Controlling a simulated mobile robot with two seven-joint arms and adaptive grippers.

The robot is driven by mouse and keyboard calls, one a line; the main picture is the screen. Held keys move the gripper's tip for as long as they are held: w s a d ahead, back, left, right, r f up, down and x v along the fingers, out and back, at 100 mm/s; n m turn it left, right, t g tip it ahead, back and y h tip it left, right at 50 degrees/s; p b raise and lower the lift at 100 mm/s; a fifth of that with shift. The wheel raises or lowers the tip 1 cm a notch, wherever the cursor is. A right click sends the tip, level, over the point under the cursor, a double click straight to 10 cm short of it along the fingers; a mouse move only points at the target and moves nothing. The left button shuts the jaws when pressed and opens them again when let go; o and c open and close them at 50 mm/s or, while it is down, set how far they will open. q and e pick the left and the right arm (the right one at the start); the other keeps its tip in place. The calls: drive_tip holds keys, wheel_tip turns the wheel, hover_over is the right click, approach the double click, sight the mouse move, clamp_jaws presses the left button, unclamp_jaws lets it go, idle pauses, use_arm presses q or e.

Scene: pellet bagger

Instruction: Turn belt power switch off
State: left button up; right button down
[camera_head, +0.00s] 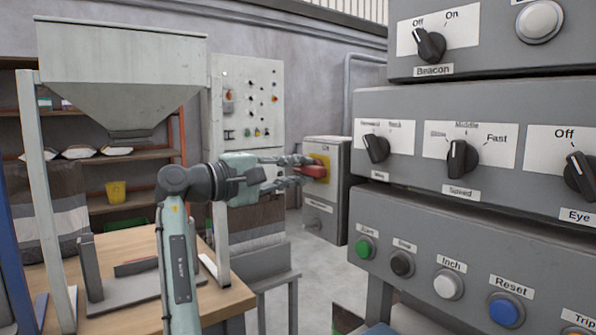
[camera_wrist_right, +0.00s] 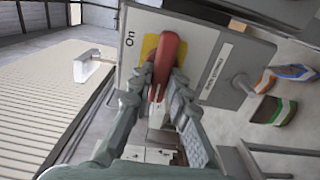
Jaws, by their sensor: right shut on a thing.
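The power switch is a red handle (camera_head: 319,167) on a yellow plate (camera_head: 324,160), on the front of a grey box (camera_head: 340,200) right of centre in the head view. An "On" label is above the plate. My right gripper (camera_head: 309,168) is shut on the red handle, its fingers on either side. In the right wrist view, the red handle (camera_wrist_right: 167,60) stands between the fingertips (camera_wrist_right: 160,88), and the yellow plate (camera_wrist_right: 149,46) shows behind it. The handle lies crosswise to the "On" label's upright. Any "Off" label is not readable. My left gripper is not visible.
A control panel (camera_head: 440,240) with knobs and coloured buttons fills the right side, close to the box. A grey hopper (camera_head: 122,70) and a wooden table (camera_head: 140,255) stand at left. A grey cabinet (camera_head: 250,90) is behind. Floor between table and panel looks clear.

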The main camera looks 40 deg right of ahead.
drive_tip(key=shift+s, duration=0.1)
drive_tip(key=c, duration=1.4)
unclamp_jaws()
drive_tip(key=shift+d, duration=0.1)
drive_tip(key=shift+c, duration=0.2)
drive_tip(key=w+a, duration=0.1)
drive_tip(key=a, duration=1.1)
drive_tip(key=shift+w, duration=0.15)
